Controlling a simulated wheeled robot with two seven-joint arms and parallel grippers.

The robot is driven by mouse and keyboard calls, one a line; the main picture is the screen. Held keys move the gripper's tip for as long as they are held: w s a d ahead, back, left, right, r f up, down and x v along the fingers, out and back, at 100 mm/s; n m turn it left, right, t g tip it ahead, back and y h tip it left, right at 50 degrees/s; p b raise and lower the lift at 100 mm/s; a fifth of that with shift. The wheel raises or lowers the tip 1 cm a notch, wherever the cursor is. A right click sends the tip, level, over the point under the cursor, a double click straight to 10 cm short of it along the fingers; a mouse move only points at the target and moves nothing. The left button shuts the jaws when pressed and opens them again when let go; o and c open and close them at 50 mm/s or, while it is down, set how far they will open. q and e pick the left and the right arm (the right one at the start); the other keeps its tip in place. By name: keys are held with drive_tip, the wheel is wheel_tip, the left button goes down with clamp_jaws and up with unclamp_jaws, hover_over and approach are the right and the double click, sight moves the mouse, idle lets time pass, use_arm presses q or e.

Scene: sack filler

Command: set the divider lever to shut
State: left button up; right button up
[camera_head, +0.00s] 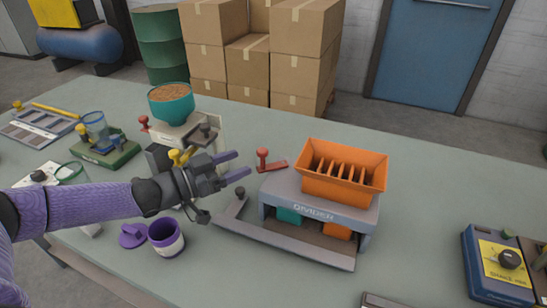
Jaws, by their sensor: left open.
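The divider (318,208) is a grey stand lettered DIVIDER, with an orange slotted hopper (345,172) on top. Its red lever (264,160) has a round knob and lies at the stand's upper left, its flat red arm pointing left. Teal and orange boxes show under the stand. My left gripper (242,164) comes in from the left, with two purple fingers spread apart and nothing between them. Its fingertips are just left of the red knob and look apart from it. My right gripper is not in view.
A machine with a teal bowl of grain (171,102) stands behind my left gripper. A purple-white cup (166,238) stands in front of my left forearm. A green-based device (105,150) is at left, and a blue-yellow box (497,265) at right.

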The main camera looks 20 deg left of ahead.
sight(262, 150)
use_arm(q)
drive_tip(key=b+x, duration=0.1)
drive_tip(key=x, duration=0.5)
drive_tip(key=shift+w+d+r, duration=0.1)
drive_tip(key=shift+w+d, duration=0.05)
drive_tip(key=shift+w, duration=0.1)
clamp_jaws()
